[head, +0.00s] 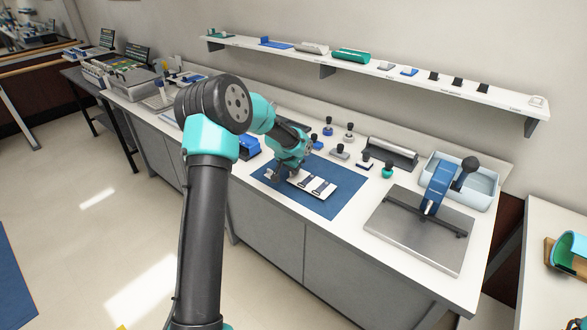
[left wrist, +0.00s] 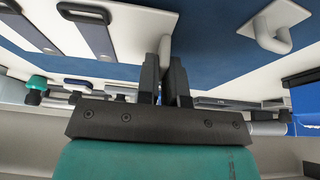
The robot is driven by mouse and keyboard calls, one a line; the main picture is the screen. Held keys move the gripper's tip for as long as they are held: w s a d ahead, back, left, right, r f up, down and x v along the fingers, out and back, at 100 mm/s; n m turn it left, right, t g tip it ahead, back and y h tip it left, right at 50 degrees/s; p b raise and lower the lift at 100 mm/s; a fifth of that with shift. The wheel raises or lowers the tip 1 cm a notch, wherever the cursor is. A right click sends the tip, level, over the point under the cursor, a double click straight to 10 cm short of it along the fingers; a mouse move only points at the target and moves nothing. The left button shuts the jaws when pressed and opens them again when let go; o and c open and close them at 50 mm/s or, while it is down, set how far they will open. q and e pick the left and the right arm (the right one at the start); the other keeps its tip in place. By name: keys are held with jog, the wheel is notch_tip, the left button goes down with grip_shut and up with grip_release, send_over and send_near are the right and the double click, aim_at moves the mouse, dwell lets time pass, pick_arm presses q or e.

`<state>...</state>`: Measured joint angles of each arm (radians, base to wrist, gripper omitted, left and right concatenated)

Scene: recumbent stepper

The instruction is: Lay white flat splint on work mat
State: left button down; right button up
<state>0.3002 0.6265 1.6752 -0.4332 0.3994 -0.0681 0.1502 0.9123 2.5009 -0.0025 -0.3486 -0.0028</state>
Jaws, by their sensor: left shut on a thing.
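The white flat splint (head: 322,181) with dark straps lies level over the blue work mat (head: 345,199) in the head view; I cannot tell whether it fully touches. My left gripper (head: 272,174) is at the splint's left end. In the left wrist view the splint (left wrist: 137,25) and its straps fill the upper left, with the blue mat (left wrist: 215,50) beside it. The left gripper's fingers (left wrist: 165,60) are shut on a narrow white tab at the splint's edge. My right gripper is not in view.
A steel plate with a blue lever (head: 438,188) stands right of the mat. Several knobbed tools, including a green one (head: 387,170), line the back. A white loop handle (left wrist: 271,34) shows in the wrist view.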

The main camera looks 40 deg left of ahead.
pick_arm(q)
jog(key=shift+f, duration=0.65)
dwell(0.9)
jog(key=c, duration=0.8)
grip_release()
jog(key=shift+c, duration=0.2)
jog(key=shift+r, duration=0.1)
jog(key=shift+v, duration=3.45)
jog(key=v, duration=1.7)
jog(key=shift+r, duration=0.2)
